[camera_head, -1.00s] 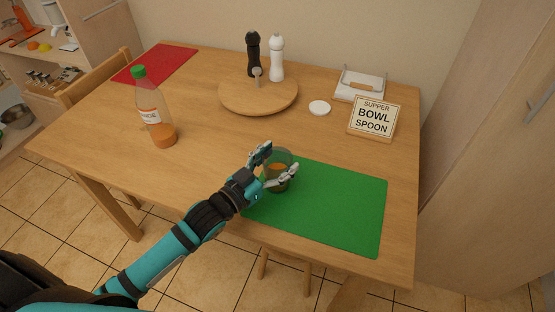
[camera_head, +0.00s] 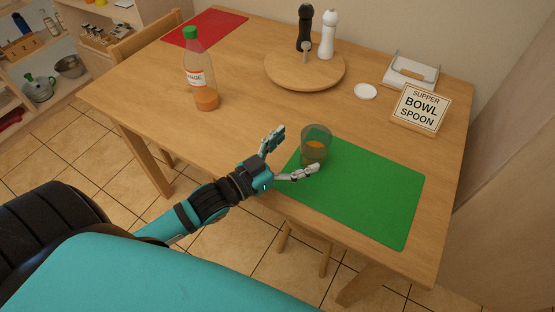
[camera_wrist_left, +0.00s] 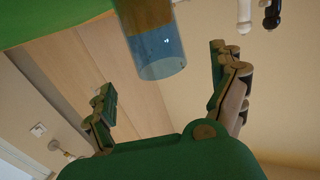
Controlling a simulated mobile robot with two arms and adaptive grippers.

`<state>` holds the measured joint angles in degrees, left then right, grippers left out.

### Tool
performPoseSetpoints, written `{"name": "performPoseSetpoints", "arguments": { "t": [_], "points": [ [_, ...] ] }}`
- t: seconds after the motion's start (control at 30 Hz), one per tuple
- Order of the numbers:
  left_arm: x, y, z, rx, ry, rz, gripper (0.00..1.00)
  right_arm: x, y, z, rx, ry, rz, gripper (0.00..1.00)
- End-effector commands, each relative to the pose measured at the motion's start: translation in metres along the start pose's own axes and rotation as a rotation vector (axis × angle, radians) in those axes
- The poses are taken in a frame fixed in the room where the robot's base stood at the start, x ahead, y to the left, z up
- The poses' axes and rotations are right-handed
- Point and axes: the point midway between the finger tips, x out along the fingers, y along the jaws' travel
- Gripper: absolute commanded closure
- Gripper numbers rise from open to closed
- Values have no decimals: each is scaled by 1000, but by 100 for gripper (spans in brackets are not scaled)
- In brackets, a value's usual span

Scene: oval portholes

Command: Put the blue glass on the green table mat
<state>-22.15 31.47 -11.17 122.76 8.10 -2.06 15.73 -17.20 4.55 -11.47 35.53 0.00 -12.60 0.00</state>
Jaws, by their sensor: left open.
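The blue glass (camera_head: 315,147) stands upright on the left part of the green table mat (camera_head: 362,193), near its far left corner. It holds an orange-brown drink. My left gripper (camera_head: 293,155) is open just left of the glass, with its fingers spread and clear room between palm and glass. In the left wrist view the glass (camera_wrist_left: 160,50) shows tinted blue, ahead of my open fingers (camera_wrist_left: 168,85), and the mat (camera_wrist_left: 45,20) fills the upper left. My right gripper is in neither view.
An orange juice bottle (camera_head: 201,75) stands left of the mat. A round wooden board (camera_head: 290,72) holds a black mill (camera_head: 305,28) and a white mill (camera_head: 328,35). A white coaster (camera_head: 365,91), a sign (camera_head: 421,108) and a red mat (camera_head: 205,29) lie farther back. Table front is open.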

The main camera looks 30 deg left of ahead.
Motion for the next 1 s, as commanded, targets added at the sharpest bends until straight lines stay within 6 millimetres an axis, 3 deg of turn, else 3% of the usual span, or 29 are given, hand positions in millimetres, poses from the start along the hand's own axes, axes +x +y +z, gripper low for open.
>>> {"name": "performPoseSetpoints", "arguments": {
  "t": [0.1, 0.33, 1.0],
  "points": [
    [-23, 0, 2, -1, -5, -1, 6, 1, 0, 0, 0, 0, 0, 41],
    [-49, 0, 1, -1, -1, -1, 6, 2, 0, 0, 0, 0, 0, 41],
    [-54, 0, 0, 0, 0, -1, 6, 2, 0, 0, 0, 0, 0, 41]
  ]
}}
